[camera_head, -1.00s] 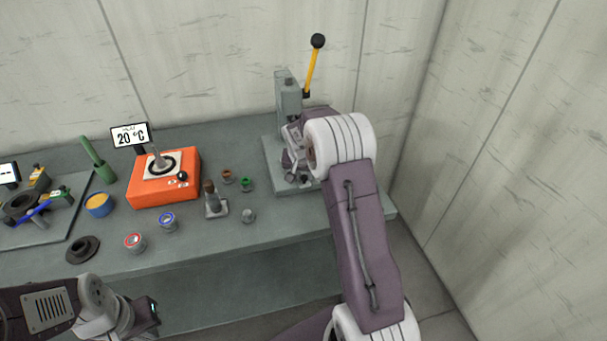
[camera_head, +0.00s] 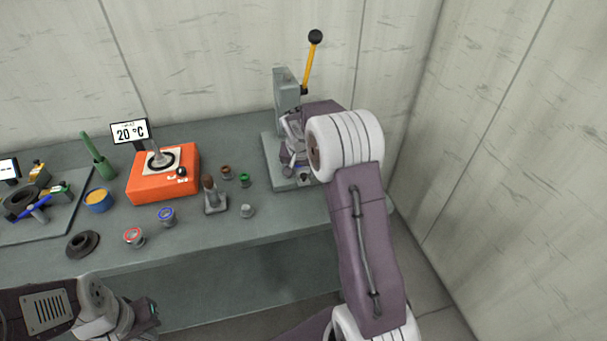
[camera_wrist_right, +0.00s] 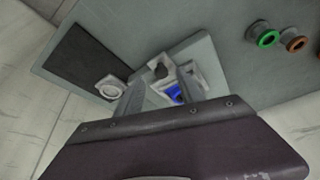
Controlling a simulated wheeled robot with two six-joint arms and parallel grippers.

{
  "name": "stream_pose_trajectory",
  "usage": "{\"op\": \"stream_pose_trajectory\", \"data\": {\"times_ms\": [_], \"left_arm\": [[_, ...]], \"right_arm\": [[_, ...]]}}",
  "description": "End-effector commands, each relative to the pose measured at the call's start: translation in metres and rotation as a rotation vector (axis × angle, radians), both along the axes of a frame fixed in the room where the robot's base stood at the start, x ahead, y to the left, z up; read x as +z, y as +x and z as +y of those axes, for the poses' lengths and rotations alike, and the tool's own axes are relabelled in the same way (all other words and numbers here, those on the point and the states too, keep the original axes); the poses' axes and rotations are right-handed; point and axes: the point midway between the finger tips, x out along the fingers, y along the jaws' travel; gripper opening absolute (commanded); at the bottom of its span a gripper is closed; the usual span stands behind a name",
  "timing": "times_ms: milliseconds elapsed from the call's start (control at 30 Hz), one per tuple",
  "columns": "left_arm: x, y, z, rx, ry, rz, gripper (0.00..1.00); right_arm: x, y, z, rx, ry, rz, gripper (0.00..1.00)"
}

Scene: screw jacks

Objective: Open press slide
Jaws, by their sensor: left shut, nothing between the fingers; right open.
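The press (camera_head: 287,95) stands at the right end of the bench, a grey column on a pale base plate with a yellow lever (camera_head: 309,65) ending in a black ball. My right gripper (camera_head: 290,150) is low in front of the column, and my own arm hides part of it and of the base. In the right wrist view the open fingers (camera_wrist_right: 162,88) are on either side of a small dark knob (camera_wrist_right: 160,70) and pale block with a blue part (camera_wrist_right: 174,92). I cannot tell whether they touch it. My left gripper (camera_head: 152,312) is shut and empty at the bench's front edge.
Left of the press are small parts, a grey stand (camera_head: 214,198), an orange heater (camera_head: 163,176) reading 20 °C, blue-rimmed (camera_head: 167,216) and red-rimmed (camera_head: 133,237) cups and a blue pot (camera_head: 98,200). Walls stand behind and right. The bench front near the middle is clear.

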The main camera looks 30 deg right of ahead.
Motion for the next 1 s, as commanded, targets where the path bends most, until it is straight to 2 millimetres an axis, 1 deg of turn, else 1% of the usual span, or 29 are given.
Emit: {"op": "stream_pose_trajectory", "data": {"times_ms": [33, 100, 200, 300, 400, 833, 867, 933, 967, 1000], "left_arm": [[-0.002, 0.000, 0.000, 0.000, 0.000, 0.000, 0.00], [-0.002, 0.000, 0.000, 0.000, 0.000, 0.000, 0.00], [-0.003, 0.000, 0.000, 0.000, 0.000, 0.000, 0.00], [-0.003, 0.000, 0.000, 0.000, 0.000, 0.000, 0.00], [-0.003, 0.000, 0.000, 0.000, 0.000, 0.000, 0.00], [-0.003, 0.000, 0.000, 0.000, 0.000, 0.000, 0.00], [-0.003, 0.000, 0.000, 0.000, 0.000, 0.000, 0.00], [-0.003, 0.000, 0.000, 0.000, 0.000, 0.000, 0.00], [-0.003, 0.000, 0.000, 0.000, 0.000, 0.000, 0.00], [-0.003, 0.000, 0.000, 0.000, 0.000, 0.000, 0.00]], "right_arm": [[0.012, -0.003, 0.003, 0.001, -0.001, -0.006, 0.45], [0.026, -0.008, 0.006, 0.001, -0.001, -0.006, 0.45], [0.042, -0.014, 0.010, 0.001, 0.000, -0.004, 0.45], [0.051, -0.017, 0.013, 0.000, 0.000, -0.001, 0.45], [0.054, -0.019, 0.013, 0.000, 0.001, 0.000, 0.45], [0.054, -0.018, 0.014, 0.002, 0.001, 0.001, 0.45], [0.055, -0.017, 0.017, 0.007, 0.000, -0.002, 0.45], [0.068, -0.014, 0.026, 0.027, -0.004, -0.028, 0.45], [0.074, -0.017, 0.034, 0.044, -0.005, -0.036, 0.45], [0.074, -0.030, 0.048, 0.064, 0.005, -0.021, 0.45]]}}
